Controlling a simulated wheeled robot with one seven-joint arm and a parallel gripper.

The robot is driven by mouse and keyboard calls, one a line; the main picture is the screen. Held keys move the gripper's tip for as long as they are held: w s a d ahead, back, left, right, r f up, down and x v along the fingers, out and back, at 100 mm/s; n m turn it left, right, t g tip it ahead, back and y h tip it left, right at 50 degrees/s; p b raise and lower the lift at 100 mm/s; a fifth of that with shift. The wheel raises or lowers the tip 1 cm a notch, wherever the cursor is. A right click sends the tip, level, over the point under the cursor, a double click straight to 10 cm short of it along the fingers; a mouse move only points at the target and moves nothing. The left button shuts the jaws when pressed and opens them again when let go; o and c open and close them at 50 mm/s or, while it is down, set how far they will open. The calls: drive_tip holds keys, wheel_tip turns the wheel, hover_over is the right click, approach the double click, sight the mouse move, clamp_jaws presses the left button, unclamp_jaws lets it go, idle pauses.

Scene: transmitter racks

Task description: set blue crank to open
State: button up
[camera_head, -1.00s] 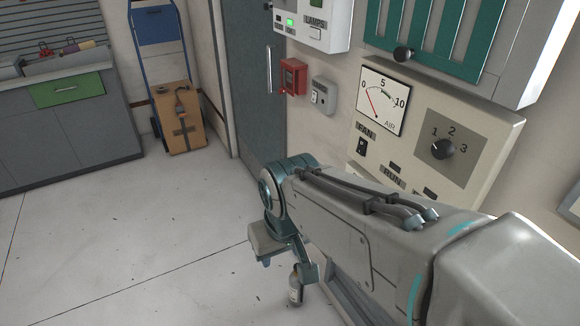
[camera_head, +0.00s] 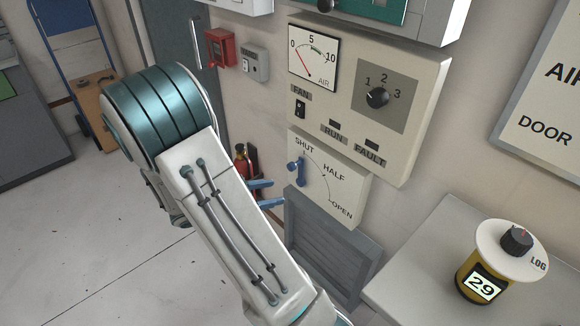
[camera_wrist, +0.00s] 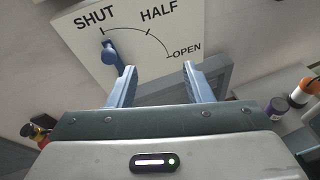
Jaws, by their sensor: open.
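The blue crank (camera_head: 299,172) is on a cream panel (camera_head: 345,193) marked SHUT, HALF and OPEN along an arc. It is at the SHUT side of the dial, at the panel's left. In the wrist view the crank (camera_wrist: 111,56) shows just beyond my left finger, under the word SHUT. My gripper (camera_head: 277,192) is open, with its blue fingers pointing at the panel from the left and below. In the wrist view my gripper (camera_wrist: 160,68) has nothing between its fingertips. The crank looks outside the gap; I cannot tell whether a finger touches it.
Above is the AIR and FAN panel (camera_head: 420,130) with a rotary knob (camera_head: 377,97). A grey louvred vent (camera_head: 325,245) sits below the dial. A grey table (camera_head: 415,265) at the right bears a yellow LOG device (camera_head: 470,275). Red and yellow items (camera_head: 243,160) are behind my arm.

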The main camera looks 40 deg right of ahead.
sight(289, 168)
drive_tip(key=w+f+n+t+h, duration=0.3)
drive_tip(key=w+f+n+t, duration=0.1)
drive_tip(key=w+n, duration=0.2)
drive_tip(key=d, duration=0.4)
drive_tip(key=w+d, duration=0.1)
drive_tip(key=d, duration=0.4)
drive_tip(key=w+d+p, duration=0.1)
drive_tip(key=d, duration=0.3)
drive_tip(key=shift+d, duration=0.35)
clamp_jaws()
